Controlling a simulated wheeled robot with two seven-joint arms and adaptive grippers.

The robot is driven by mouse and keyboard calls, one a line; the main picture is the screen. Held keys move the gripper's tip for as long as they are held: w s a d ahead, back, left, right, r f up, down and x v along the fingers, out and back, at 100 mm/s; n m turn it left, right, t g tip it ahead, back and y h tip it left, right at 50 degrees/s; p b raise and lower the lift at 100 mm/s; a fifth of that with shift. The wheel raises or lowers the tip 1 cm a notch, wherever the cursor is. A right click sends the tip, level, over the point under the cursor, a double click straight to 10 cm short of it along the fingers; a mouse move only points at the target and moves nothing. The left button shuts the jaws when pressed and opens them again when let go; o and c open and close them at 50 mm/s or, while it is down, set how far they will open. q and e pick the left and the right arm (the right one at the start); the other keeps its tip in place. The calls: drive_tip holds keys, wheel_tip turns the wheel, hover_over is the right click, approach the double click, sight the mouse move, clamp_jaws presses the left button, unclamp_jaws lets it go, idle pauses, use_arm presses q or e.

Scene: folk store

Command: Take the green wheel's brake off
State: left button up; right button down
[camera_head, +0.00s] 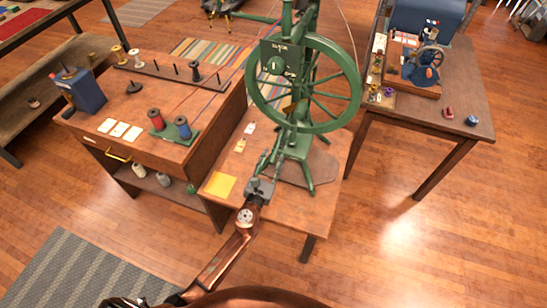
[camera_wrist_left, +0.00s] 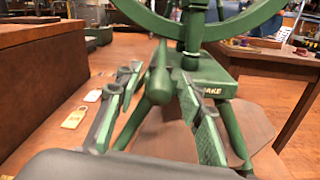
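The green spinning wheel (camera_head: 304,83) stands on a small wooden table, its big spoked rim upright; the lower rim (camera_wrist_left: 255,20) crosses the top of the left wrist view. A green lever with a rounded end (camera_wrist_left: 158,85) leans toward the camera beside the wheel's base. A label reading "…AKE" (camera_wrist_left: 212,92) is on the base behind it. My left gripper (camera_head: 268,163) is in front of the wheel's base. In the left wrist view its fingers (camera_wrist_left: 160,76) are apart, with the lever between them and gaps visible on both sides. My right gripper is out of view.
The small table (camera_head: 300,205) carries a yellow sheet (camera_head: 220,185) and paper tags (camera_head: 240,145). A workbench (camera_head: 150,140) with spools stands close on the left. Another table (camera_head: 440,95) with a small blue wheel device stands on the right. Floor is clear in front.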

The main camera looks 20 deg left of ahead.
use_arm(q)
drive_tip(key=shift+w, duration=0.35)
drive_tip(key=shift+c, duration=0.4)
clamp_jaws()
